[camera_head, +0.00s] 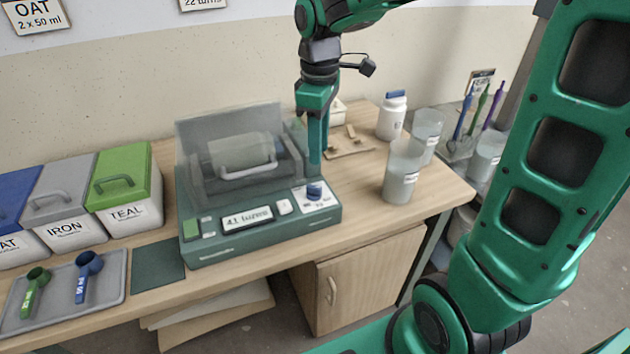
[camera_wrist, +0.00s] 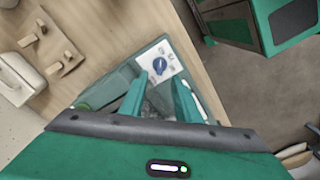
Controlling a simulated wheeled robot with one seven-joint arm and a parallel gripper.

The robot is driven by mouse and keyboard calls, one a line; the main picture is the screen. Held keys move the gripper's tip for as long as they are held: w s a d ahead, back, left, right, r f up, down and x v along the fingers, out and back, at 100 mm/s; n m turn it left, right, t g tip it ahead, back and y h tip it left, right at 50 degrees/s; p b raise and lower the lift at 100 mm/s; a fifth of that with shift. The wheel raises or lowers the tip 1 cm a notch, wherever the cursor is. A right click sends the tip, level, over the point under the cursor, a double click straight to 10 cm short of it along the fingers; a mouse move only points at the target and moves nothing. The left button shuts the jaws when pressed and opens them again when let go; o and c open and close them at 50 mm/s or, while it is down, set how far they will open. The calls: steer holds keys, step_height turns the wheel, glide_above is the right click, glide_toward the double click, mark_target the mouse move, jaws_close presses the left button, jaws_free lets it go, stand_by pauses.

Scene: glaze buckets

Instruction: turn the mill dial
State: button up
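The mill (camera_head: 262,240) is a dark green machine on the wooden bench, with a clear cover and a drum (camera_head: 240,152) behind its front panel. A small display (camera_head: 247,218) on the panel is hard to read. The blue mill dial (camera_head: 314,190) sits on a white plate at the panel's right end. My gripper (camera_head: 315,170) points down just above the dial. In the wrist view my gripper's two green fingers are apart, with the blue dial (camera_wrist: 160,66) showing just beyond the gap between their tips. Nothing is held; contact with the dial is not visible.
Clear beakers (camera_head: 403,170) and a white bottle (camera_head: 392,116) stand right of the mill. A small wooden rack (camera_head: 350,142) lies behind. Lidded bins (camera_head: 125,187) and a grey tray (camera_head: 115,290) with two scoops are at left. A green mat (camera_head: 158,262) lies between tray and mill.

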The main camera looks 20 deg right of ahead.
mark_target(317, 187)
step_height(317, 187, down, 11)
steer(key=shift+w+a+r, duration=0.1)
steer(key=shift+a, duration=0.05)
stand_by(0.4)
jaws_close()
